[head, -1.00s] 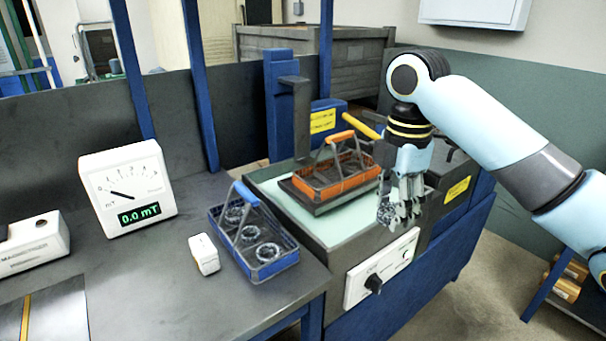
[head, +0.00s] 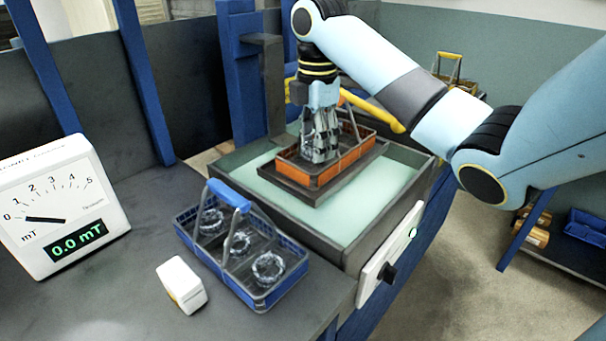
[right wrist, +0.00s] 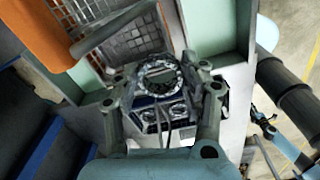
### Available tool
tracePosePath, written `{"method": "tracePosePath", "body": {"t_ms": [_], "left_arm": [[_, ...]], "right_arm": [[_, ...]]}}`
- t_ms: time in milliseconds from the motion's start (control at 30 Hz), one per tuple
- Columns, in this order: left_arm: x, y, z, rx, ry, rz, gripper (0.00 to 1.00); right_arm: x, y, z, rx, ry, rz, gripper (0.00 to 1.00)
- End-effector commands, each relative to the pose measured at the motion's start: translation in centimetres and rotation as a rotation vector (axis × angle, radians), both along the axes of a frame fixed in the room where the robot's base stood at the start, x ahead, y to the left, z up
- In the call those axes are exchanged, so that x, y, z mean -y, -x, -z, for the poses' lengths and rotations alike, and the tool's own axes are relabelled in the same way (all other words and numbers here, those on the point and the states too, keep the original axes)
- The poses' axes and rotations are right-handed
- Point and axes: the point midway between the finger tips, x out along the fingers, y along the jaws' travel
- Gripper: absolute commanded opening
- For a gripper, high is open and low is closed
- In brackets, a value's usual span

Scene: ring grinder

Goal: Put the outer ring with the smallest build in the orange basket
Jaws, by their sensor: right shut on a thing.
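The orange basket (head: 345,162) stands in a dark tray over the pale green liquid of the machine. My right gripper (head: 320,150) points down over this basket, its fingers overlapping the basket's interior in the head view. It is shut on a metal ring (right wrist: 158,77), which shows between the fingertips in the right wrist view. The orange basket (right wrist: 145,38) also shows beyond the ring in the wrist view. A blue basket (head: 272,300) on the bench holds three metal rings (head: 239,243) in a row. My left gripper is out of view.
A meter (head: 60,205) reading 0.0 mT stands at the left. A small white block (head: 181,285) lies in front of the blue basket. A dark post (head: 272,85) and yellow handle (head: 375,113) flank the orange basket. The machine's rim (head: 335,245) surrounds the liquid.

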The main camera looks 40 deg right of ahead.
Motion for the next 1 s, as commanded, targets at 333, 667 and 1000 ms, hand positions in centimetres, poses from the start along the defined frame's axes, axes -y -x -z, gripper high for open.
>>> {"method": "tracePosePath", "body": {"t_ms": [333,667,1000], "left_arm": [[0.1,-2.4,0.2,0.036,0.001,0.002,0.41],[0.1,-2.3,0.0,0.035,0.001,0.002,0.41],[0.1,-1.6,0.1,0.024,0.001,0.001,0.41]], "right_arm": [[1.7,-4.4,2.8,0.000,0.000,0.000,0.10],[1.7,-4.4,6.7,0.000,0.001,-0.001,0.10],[1.7,-4.3,7.0,0.000,0.001,-0.001,0.10]]}}
